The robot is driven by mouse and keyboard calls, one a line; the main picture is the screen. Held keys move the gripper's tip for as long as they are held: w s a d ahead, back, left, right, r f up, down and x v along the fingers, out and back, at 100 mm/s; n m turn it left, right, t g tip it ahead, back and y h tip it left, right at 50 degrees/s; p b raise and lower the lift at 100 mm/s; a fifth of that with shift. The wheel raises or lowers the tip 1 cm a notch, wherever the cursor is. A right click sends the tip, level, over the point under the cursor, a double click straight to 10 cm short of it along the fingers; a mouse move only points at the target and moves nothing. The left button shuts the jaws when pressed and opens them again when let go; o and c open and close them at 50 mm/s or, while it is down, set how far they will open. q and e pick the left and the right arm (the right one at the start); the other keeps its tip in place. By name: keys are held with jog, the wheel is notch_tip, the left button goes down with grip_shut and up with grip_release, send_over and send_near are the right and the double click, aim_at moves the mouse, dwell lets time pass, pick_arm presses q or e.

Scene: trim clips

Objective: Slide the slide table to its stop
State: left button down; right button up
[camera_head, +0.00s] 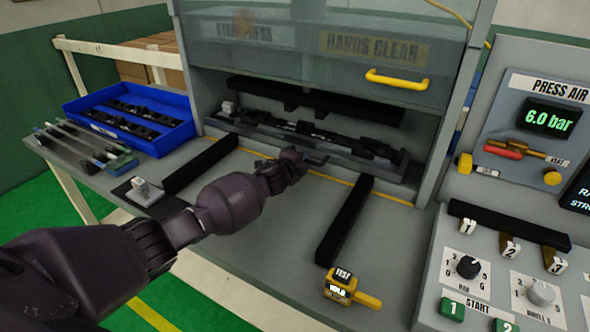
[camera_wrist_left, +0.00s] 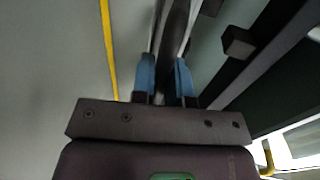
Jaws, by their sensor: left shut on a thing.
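The slide table (camera_head: 388,169) is a long grey fixture with black trim parts on it. It sits inside the press opening, behind the yellow line on the bench. My left gripper (camera_head: 312,158) is at the front edge of the slide table, near its middle. In the left wrist view its blue fingertips (camera_wrist_left: 173,80) are shut on a dark bar, the handle (camera_wrist_left: 175,35). The stop itself cannot be made out. My right gripper is not in view.
Two black rails (camera_head: 345,222) run along the grey bench in front. The raised clear guard has a yellow handle (camera_head: 398,79). A blue bin (camera_head: 180,134) of black parts stands left. A yellow tester (camera_head: 350,289) lies front right. The control panel (camera_head: 500,250) is at right.

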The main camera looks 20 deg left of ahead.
pick_arm(q)
jog(key=shift+w, duration=0.2)
jog(key=shift+r, duration=0.25)
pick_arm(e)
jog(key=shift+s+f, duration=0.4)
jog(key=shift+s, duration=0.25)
